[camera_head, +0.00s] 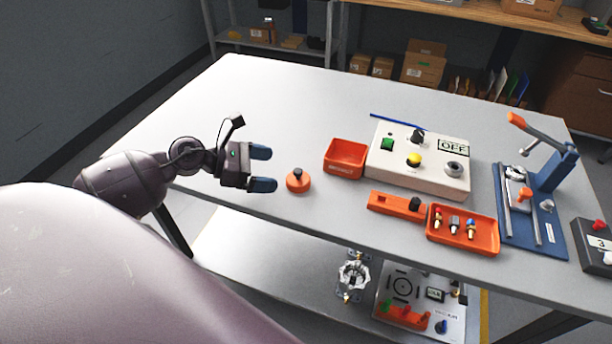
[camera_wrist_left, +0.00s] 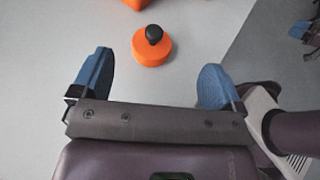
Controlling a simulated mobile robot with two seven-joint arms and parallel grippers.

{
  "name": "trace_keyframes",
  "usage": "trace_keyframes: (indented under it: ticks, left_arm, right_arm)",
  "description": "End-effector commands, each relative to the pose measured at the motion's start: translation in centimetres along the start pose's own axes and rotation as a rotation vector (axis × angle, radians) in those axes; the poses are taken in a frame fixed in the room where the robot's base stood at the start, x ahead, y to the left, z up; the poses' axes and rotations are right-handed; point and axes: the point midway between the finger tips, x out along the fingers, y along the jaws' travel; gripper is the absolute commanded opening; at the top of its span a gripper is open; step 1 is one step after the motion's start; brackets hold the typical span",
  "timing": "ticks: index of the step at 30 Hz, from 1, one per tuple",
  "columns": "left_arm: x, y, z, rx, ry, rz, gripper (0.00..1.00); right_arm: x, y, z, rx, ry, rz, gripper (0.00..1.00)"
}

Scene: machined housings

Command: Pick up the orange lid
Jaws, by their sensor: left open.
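The orange lid (camera_head: 298,181) is a small round disc with a black knob on top, lying on the white table (camera_head: 262,98). In the left wrist view the lid (camera_wrist_left: 151,49) is ahead of the fingers, between their lines. My left gripper (camera_head: 262,168) is open and empty, with its blue fingertips just left of the lid and apart from it. The left wrist view also shows the two fingers spread wide (camera_wrist_left: 155,82).
An open orange box (camera_head: 345,158) stands right of the lid. Beyond it are a control box (camera_head: 420,160) with buttons, an orange block (camera_head: 397,205), an orange tray (camera_head: 463,229) of small parts and a blue lever fixture (camera_head: 532,205). The table's left part is clear.

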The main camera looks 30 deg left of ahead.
Motion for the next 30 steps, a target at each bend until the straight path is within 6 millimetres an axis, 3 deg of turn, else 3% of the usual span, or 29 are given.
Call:
trace_keyframes:
  ticks: [7,14,24,30]
  left_arm:
    - [3.6,0.0,0.1,0.0,-0.004,-0.001,0.93]
    - [5.0,0.1,0.0,-0.003,-0.003,-0.001,0.93]
    - [9.1,0.8,-0.5,-0.002,-0.005,-0.001,0.93]
    - [9.9,0.7,-0.6,-0.001,-0.003,-0.001,0.93]
  right_arm:
    - [-0.1,-0.4,0.1,0.013,-0.003,-0.001,0.43]
    - [-0.1,-0.3,0.1,0.009,-0.003,-0.001,0.43]
    - [0.0,0.0,0.1,0.0,-0.003,-0.001,0.43]
    - [0.1,0.0,0.1,-0.002,-0.001,0.0,0.43]
